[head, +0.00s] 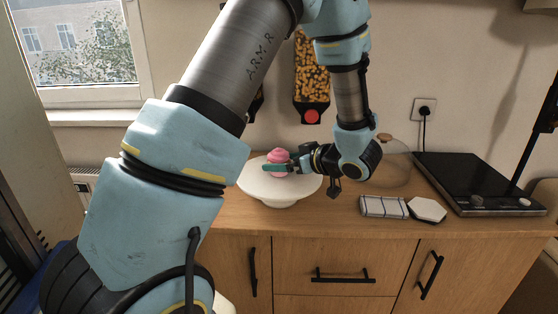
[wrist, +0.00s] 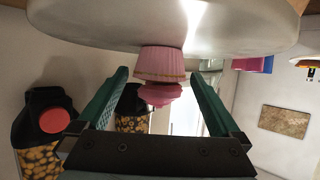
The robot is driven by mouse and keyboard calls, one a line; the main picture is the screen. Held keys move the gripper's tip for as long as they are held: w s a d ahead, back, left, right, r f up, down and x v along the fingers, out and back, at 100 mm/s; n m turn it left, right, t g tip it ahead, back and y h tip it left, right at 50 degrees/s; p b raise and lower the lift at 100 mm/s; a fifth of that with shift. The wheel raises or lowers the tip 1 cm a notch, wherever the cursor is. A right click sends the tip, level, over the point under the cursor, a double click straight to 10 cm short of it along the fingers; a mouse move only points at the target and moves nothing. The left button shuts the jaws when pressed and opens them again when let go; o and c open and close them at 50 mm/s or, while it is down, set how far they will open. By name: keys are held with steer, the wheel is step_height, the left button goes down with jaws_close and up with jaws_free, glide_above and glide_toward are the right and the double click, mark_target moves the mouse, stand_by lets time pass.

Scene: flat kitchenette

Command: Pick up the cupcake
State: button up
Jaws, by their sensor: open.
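A pink cupcake (head: 279,157) sits on a white cake stand (head: 258,187) on the counter. In the wrist view the picture is upside down, and the cupcake (wrist: 161,72) hangs from the stand's plate (wrist: 110,30) at the top. My gripper (head: 276,168) is beside the cupcake at its right, low over the plate. In the wrist view my gripper (wrist: 158,82) is open, with one green finger on each side of the cupcake and gaps between. Part of the cupcake's lower side is hidden by a finger in the head view.
A glass dome (head: 391,165) stands right of my gripper. A folded striped cloth (head: 384,207), a white hexagonal piece (head: 427,209) and a black hob (head: 480,183) lie to the right. A dispenser (head: 311,75) hangs on the wall behind.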

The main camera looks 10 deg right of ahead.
steer(key=shift+x, duration=1)
steer(key=c, duration=0.5)
steer(key=shift+c, duration=0.2)
steer(key=shift+r, duration=0.15)
